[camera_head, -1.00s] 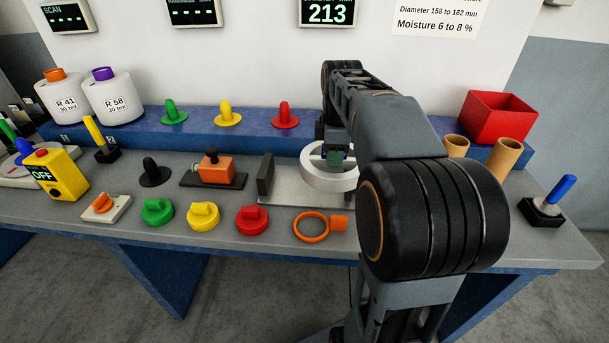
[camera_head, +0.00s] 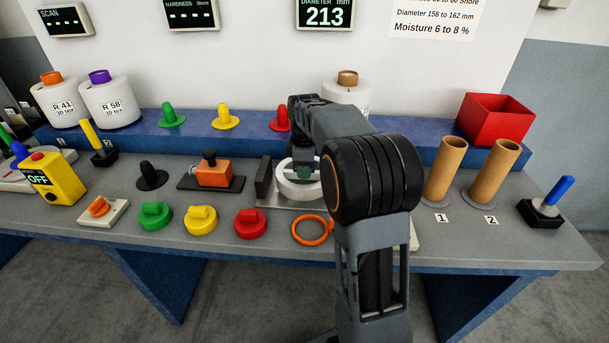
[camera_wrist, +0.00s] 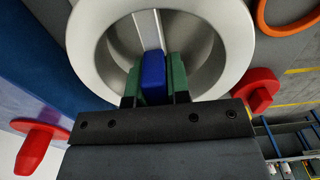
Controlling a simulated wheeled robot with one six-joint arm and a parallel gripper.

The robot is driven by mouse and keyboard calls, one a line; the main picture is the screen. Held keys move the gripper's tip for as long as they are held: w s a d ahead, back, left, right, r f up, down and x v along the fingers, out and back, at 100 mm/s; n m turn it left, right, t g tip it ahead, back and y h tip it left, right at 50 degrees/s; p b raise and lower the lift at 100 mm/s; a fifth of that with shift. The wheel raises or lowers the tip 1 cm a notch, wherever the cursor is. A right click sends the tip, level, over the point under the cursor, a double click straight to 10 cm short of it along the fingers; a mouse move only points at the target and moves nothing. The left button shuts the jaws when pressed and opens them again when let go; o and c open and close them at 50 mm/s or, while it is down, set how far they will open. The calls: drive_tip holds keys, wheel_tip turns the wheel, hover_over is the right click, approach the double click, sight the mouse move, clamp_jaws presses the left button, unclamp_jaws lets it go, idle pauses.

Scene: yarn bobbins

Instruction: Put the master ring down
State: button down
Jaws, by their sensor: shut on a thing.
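The pale grey-white master ring (camera_head: 286,188) is over the silver plate (camera_head: 270,198) of the diameter gauge, just right of its dark upright block (camera_head: 264,178). The arm hides its right side. In the wrist view the ring (camera_wrist: 88,45) fills the upper middle, its hole facing the camera. My gripper (camera_head: 304,171) is at the ring. In the wrist view its green fingers (camera_wrist: 153,80) are closed on a blue grip piece (camera_wrist: 153,68) at the ring's near side. I cannot tell whether the ring touches the plate.
An orange ring (camera_head: 311,230) and a red knob (camera_head: 250,223) lie in front. An orange block device (camera_head: 213,173) is to the left. Two brown tubes (camera_head: 445,170) (camera_head: 495,172) stand right of the arm. A white bobbin (camera_head: 345,92) stands behind on the blue shelf. The display (camera_head: 325,13) reads 213.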

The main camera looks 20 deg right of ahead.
drive_tip(key=shift+f, duration=0.9)
drive_tip(key=shift+f, duration=0.15)
drive_tip(key=c, duration=1.1)
unclamp_jaws()
wheel_tip(320, 180, up, 12)
drive_tip(key=shift+s+f+p, duration=0.1)
drive_tip(key=shift+f+p, duration=0.05)
drive_tip(key=shift+p, duration=0.8)
drive_tip(key=s+a+f+m+t, duration=0.1)
drive_tip(key=s+a+f+m, duration=0.2)
drive_tip(key=s, duration=0.3)
drive_tip(key=s+a+f+m+t, duration=0.1)
drive_tip(key=s+a+f+m, duration=0.2)
drive_tip(key=s, duration=0.4)
drive_tip(key=s+a+f+m+t, duration=0.1)
drive_tip(key=s+a+f+m, duration=0.3)
drive_tip(key=s+m, duration=0.2)
drive_tip(key=shift+s+f, duration=0.15)
drive_tip(key=shift+s, duration=0.55)
